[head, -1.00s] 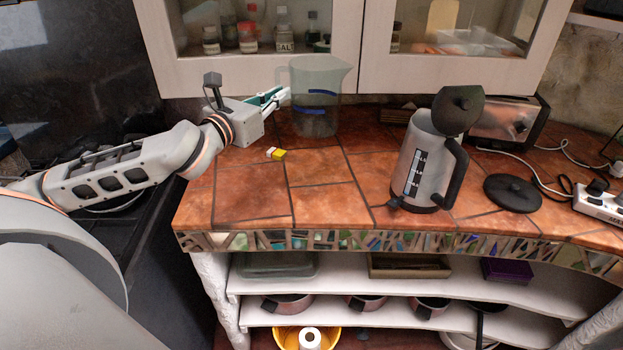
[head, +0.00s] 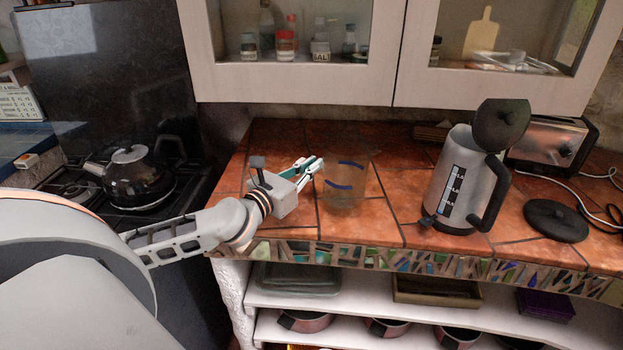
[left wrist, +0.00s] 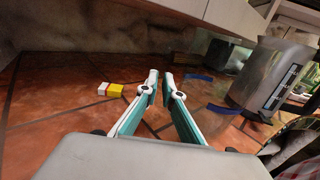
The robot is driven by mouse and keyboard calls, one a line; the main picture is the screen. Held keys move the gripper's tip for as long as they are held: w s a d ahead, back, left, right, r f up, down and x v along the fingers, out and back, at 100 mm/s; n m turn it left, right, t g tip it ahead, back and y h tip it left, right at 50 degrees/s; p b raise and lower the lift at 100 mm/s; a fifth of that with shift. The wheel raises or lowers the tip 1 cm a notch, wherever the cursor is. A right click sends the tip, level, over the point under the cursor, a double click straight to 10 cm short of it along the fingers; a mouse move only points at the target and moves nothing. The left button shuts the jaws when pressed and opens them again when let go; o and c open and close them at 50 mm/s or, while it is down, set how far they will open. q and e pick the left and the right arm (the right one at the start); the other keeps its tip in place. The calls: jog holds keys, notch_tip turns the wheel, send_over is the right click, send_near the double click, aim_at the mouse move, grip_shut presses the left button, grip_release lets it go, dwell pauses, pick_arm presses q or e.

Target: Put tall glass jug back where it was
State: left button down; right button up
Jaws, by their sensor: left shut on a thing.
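The tall glass jug (head: 345,192) is clear with blue marks and stands upright over the left part of the tiled counter, left of the kettle. Its outline is faint, and I cannot tell whether its base touches the tiles. My left gripper (head: 318,166) is at the jug's left side, shut on it. In the left wrist view the fingers (left wrist: 163,90) nearly meet, and the jug's blue marks (left wrist: 228,109) show just right of them. The gripped part is hard to make out. My right gripper is not in view.
Wall cabinets (head: 296,88) hang behind. A yellow-and-white block (left wrist: 111,90) lies on the tiles. A black kettle (head: 132,180) sits on the stove at left.

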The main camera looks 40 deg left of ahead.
pick_arm(q)
notch_tip(320, 180, down, 3)
jog(key=shift+f+b, duration=0.1)
jog(key=shift+b, duration=0.25)
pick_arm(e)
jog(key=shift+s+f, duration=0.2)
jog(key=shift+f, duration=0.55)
pick_arm(q)
jog(key=shift+f, duration=0.15)
jog(key=c, duration=2.2)
grip_release()
jog(key=shift+c, duration=0.2)
